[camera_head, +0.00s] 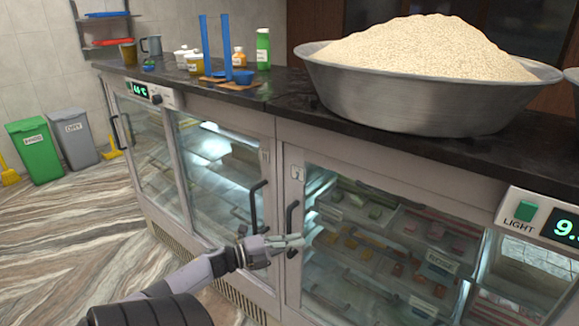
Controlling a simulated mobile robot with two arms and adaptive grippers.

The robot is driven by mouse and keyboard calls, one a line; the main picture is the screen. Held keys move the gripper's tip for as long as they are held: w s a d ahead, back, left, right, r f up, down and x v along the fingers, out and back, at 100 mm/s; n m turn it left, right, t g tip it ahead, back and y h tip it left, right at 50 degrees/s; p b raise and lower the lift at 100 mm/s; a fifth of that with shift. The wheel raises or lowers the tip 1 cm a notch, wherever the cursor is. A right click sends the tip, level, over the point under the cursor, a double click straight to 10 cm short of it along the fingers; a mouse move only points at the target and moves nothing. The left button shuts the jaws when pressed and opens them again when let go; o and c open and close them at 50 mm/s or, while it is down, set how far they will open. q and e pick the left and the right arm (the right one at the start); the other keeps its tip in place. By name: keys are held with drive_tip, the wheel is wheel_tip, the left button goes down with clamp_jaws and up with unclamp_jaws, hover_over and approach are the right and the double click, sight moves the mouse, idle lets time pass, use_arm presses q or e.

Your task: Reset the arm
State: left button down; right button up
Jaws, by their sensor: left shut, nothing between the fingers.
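My left arm comes in from the bottom left. Its gripper (300,241) is shut and empty, in front of the glass-fronted sweets counter (290,135). In the picture its fingertips lie over the lower part of a black door handle (291,214); I cannot tell whether they touch it. A second door handle (256,207) stands just left of it. The counter doors look closed. My right gripper is not in view.
A large metal bowl (415,100) of pale grain sits on the dark countertop. Jars, a green bottle (263,49) and blue upright pieces stand farther left. Green (33,150) and grey bins are at the far left. The striped floor is clear at left.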

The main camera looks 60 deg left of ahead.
use_arm(q)
drive_tip(key=v, duration=0.9)
drive_tip(key=s+a+f+n+g+y, duration=0.1)
drive_tip(key=s+f+n+y, duration=0.2)
drive_tip(key=f, duration=0.5)
drive_tip(key=s+f+n+g+y, duration=0.1)
drive_tip(key=f+n+y, duration=0.2)
drive_tip(key=f+n, duration=0.45)
drive_tip(key=s+d+f+n+g+y, duration=0.1)
drive_tip(key=s+d+f+n+g, duration=0.2)
drive_tip(key=f, duration=0.6)
drive_tip(key=s+d+f+n+g, duration=0.1)
drive_tip(key=s+d+f+g, duration=0.2)
drive_tip(key=f, duration=0.6)
drive_tip(key=s+d+f+n+g, duration=0.1)
drive_tip(key=s+d+f+g, duration=0.1)
drive_tip(key=s+d+f, duration=0.3)
drive_tip(key=s+d+f+n+g+h+p, duration=0.1)
drive_tip(key=s+d+f+g, duration=0.2)
drive_tip(key=d, duration=1)
drive_tip(key=s+d+f+n+g+h, duration=0.1)
drive_tip(key=s+d+f+n+g, duration=0.1)
drive_tip(key=s+d+f, duration=0.6)
drive_tip(key=shift+s+d+f+g, duration=0.25)
drive_tip(key=shift+s+d+g, duration=0.5)
drive_tip(key=shift+d, duration=0.1)
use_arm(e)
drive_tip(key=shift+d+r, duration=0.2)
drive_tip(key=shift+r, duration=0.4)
